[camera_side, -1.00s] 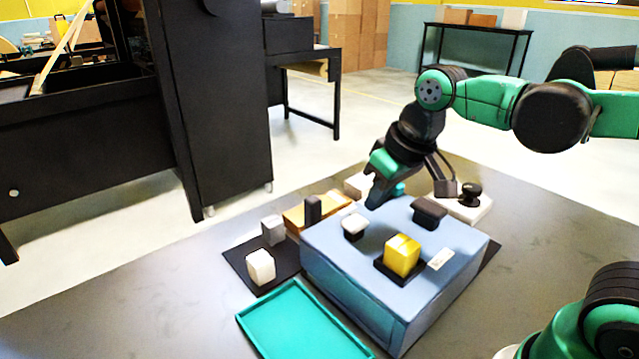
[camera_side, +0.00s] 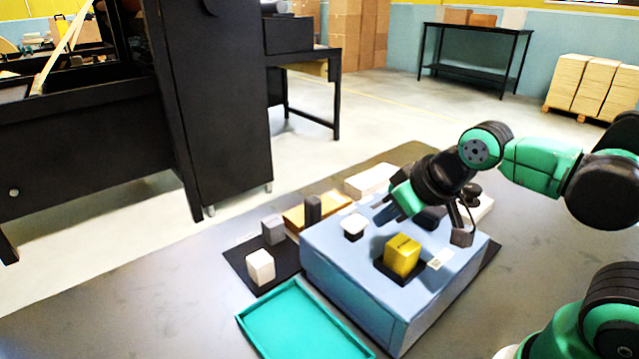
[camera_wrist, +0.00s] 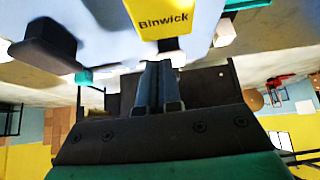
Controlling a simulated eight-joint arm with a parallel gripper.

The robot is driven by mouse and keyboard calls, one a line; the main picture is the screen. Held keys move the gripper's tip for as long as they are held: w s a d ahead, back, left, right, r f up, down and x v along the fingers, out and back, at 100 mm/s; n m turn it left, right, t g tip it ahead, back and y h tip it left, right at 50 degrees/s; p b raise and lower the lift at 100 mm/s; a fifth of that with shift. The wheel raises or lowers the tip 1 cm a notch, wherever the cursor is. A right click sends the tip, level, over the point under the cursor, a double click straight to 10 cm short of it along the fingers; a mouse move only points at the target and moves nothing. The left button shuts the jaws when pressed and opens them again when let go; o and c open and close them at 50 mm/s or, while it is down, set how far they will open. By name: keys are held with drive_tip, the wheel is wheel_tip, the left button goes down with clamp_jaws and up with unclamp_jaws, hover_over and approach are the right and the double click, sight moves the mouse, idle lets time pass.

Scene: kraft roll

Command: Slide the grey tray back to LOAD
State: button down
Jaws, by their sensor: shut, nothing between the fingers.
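The yellow box marked "Binwick" (camera_side: 403,254) stands in a small dark grey tray (camera_side: 384,269) on top of the blue-grey case (camera_side: 340,262). The yellow box also shows in the wrist view (camera_wrist: 160,18), with the tray's dark edge (camera_wrist: 173,45) below it. My gripper (camera_side: 386,213) is over the back of the case, behind the yellow box. Its fingers are together and empty in the wrist view (camera_wrist: 158,68), pointing toward the tray edge; I cannot tell whether they touch it. I cannot read any LOAD mark.
A white-topped knob (camera_side: 354,224) and a dark knob (camera_side: 431,218), partly hidden by my gripper, stand on the case. A small white label (camera_side: 441,259) lies to the right. A teal tray (camera_side: 300,322) lies in front. Blocks stand on a dark mat (camera_side: 240,272) at left.

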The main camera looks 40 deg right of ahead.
sight(313, 198)
drive_tip(key=c, duration=1.2)
unclamp_jaws()
drive_tip(key=o, duration=0.4)
drive_tip(key=shift+w+r, duration=0.2)
drive_tip(key=shift+c, duration=0.2)
drive_tip(key=o, duration=0.3)
drive_tip(key=shift+w+r+g, duration=0.35)
drive_tip(key=shift+w+r, duration=0.05)
drive_tip(key=shift+w, duration=0.2)
drive_tip(key=shift+w+r+g, duration=0.35)
drive_tip(key=shift+w+r, duration=0.05)
drive_tip(key=shift+w, duration=0.2)
drive_tip(key=w+g, duration=0.1)
drive_tip(key=w, duration=0.2)
drive_tip(key=w+g, duration=0.1)
drive_tip(key=w, duration=0.1)
drive_tip(key=shift+w+a+r+g, duration=0.25)
drive_tip(key=shift+w+r+g, duration=0.05)
drive_tip(key=shift+w+r, duration=0.05)
drive_tip(key=w+f+g, duration=0.1)
drive_tip(key=w, duration=0.1)
drive_tip(key=w+f+g, duration=0.1)
drive_tip(key=w, duration=0.1)
drive_tip(key=w+f+g, duration=0.1)
drive_tip(key=w, duration=0.1)
drive_tip(key=shift+w+a+f, duration=0.1)
drive_tip(key=shift+a+f, duration=0.15)
drive_tip(key=shift+f, duration=0.15)
drive_tip(key=shift+w+f, duration=0.2)
drive_tip(key=shift+f, duration=2.8)
